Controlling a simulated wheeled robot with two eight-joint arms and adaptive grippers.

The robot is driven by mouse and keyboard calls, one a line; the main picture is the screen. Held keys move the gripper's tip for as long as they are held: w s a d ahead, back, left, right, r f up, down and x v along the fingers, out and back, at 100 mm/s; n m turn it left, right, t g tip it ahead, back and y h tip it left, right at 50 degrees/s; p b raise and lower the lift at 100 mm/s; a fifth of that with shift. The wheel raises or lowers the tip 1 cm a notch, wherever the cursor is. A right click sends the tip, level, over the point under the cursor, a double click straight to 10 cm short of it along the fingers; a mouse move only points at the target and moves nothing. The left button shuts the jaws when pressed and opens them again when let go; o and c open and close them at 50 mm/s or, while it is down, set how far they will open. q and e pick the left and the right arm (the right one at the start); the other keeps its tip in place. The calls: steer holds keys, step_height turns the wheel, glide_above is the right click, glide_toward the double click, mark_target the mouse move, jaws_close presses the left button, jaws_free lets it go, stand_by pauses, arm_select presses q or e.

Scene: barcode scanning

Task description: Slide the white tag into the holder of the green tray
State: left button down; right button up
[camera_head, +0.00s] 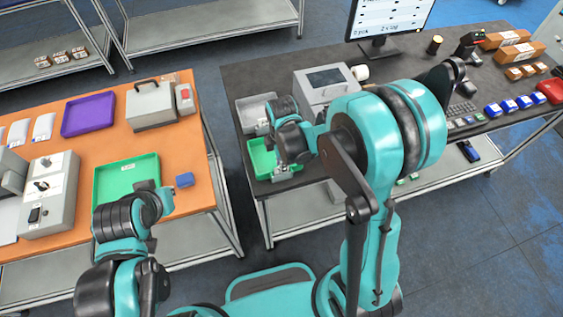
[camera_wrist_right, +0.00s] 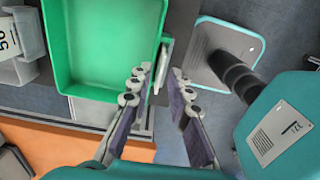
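A green tray (camera_head: 262,155) sits at the near left corner of the dark table; in the right wrist view its open, empty inside (camera_wrist_right: 100,45) fills the upper left. A thin whitish piece (camera_wrist_right: 163,62) stands against its right wall. I cannot tell whether this is the holder, the white tag or both. My right gripper (camera_wrist_right: 162,77) is open, its fingertips apart just beside that piece; it also shows in the head view (camera_head: 281,171). A second green tray (camera_head: 125,178) lies on the orange table. My left arm's end is near it, but its fingers are not clear.
A grey bin (camera_head: 253,110) and a boxy grey device (camera_head: 325,85) stand behind the green tray on the dark table. The orange table holds a purple tray (camera_head: 88,114), a grey case (camera_head: 151,104) and a small blue block (camera_head: 184,180). Floor separates the tables.

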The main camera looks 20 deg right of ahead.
steer(key=shift+r, duration=0.1)
step_height(320, 180, up, 12)
stand_by(0.6)
stand_by(0.4)
steer(key=s+d+f+m+t+b, duration=0.2)
steer(key=s+m+b, duration=0.3)
steer(key=m, duration=0.4)
steer(key=s+d+f+m+t+b, duration=0.2)
steer(key=s+m+t+b, duration=0.3)
steer(key=m, duration=0.4)
steer(key=shift+s+d+f, duration=0.15)
steer(key=shift+d+f, duration=0.2)
steer(key=shift+f, duration=0.55)
